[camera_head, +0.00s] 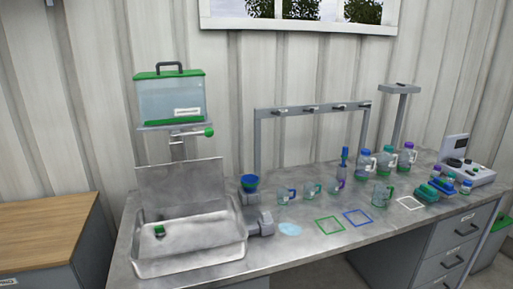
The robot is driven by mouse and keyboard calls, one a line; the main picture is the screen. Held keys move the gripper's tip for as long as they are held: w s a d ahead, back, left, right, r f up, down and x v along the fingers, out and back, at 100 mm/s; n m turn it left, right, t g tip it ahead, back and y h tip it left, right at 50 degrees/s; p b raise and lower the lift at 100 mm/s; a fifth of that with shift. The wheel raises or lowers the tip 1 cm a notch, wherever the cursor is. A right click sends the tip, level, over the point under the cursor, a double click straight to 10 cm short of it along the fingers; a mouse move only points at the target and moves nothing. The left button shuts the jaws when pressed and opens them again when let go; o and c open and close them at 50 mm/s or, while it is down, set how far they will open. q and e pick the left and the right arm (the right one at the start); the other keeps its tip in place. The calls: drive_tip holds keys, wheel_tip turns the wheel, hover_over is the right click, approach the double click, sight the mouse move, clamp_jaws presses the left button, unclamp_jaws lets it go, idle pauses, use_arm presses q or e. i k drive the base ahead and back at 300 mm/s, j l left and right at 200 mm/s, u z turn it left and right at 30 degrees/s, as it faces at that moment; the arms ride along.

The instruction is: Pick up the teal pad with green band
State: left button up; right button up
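Neither of my grippers is in view, so I see no contact with any object.
Clear jugs (382,194) and capped bottles (388,161) stand mid-bench to right. Green (329,225) and blue (357,217) square outlines and a pale blue patch (290,229) mark the bench front. A grey rack (258,150) and green-lidded tank (171,98) stand behind.

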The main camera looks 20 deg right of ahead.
sight(426, 191)
drive_tip(key=z, duration=1.8)
